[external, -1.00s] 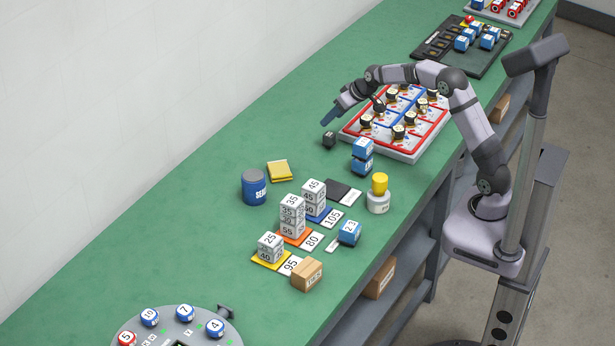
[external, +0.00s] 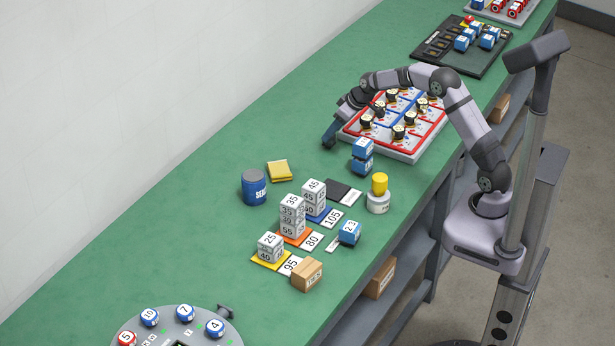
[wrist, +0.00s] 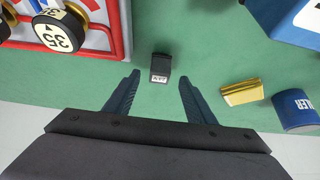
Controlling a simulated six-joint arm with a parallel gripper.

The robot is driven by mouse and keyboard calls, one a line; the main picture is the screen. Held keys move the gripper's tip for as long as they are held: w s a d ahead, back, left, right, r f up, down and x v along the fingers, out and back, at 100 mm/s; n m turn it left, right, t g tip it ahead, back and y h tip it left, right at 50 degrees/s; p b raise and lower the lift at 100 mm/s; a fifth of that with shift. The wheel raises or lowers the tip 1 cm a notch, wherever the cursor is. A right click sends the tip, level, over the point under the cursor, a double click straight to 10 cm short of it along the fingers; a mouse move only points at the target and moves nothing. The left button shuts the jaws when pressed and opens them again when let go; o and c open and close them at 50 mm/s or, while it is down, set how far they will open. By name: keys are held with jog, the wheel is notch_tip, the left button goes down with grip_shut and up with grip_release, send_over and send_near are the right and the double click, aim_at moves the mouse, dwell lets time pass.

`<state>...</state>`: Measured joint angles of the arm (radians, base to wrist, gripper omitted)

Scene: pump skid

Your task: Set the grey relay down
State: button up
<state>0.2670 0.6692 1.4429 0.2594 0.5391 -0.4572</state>
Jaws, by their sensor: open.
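The grey relay (wrist: 161,66) is a small dark block with a white label. In the wrist view it sits on the green bench top between and slightly beyond my fingertips, with gaps on both sides. My gripper (wrist: 159,78) is open and empty, its two blue-grey fingers apart.
The red-and-blue board (external: 375,141) with round knobs is close to the right of my gripper. Stacked blue blocks (external: 362,155), a yellow block (external: 279,171) and a blue can (external: 254,187) stand nearer the camera. The bench left of my gripper is clear.

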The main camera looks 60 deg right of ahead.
jog(key=shift+p+x, duration=0.5)
jog(key=shift+x, duration=1.55)
jog(key=shift+s, duration=0.1)
jog(key=shift+c, duration=0.3)
jog(key=c, duration=1.2)
jog(key=shift+r, duration=0.15)
notch_tip(320, 180, up, 10)
jog(key=shift+f+b, duration=0.1)
jog(key=shift+b, duration=0.65)
